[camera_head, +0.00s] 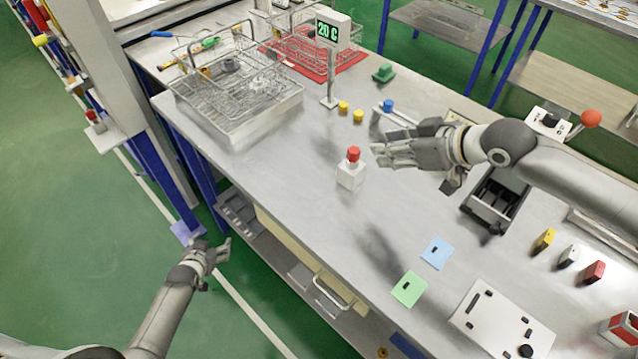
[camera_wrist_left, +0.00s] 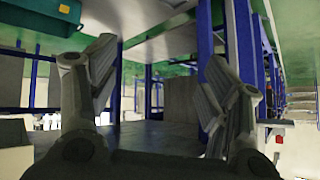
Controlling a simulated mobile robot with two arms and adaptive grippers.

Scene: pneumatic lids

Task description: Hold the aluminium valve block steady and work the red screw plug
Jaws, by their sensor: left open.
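The aluminium valve block (camera_head: 350,176) is a small pale block standing upright on the bench, with the red screw plug (camera_head: 353,154) on its top. My right gripper (camera_head: 378,154) is just right of the plug in the head view, its fingers pointing left. I see no clear contact, and its finger gap is hard to read. My left gripper (camera_head: 222,250) is off the bench's front edge, well left of and lower than the block. In the left wrist view its two fingers (camera_wrist_left: 160,85) are wide apart with nothing between them.
Wire baskets (camera_head: 232,85) and a "20 C" display (camera_head: 333,32) stand at the back left. Yellow caps (camera_head: 344,107) and a blue-topped part (camera_head: 387,106) lie behind the block. Blue (camera_head: 437,252) and green cards (camera_head: 409,289) lie in front. The bench's front edge separates my left gripper from the block.

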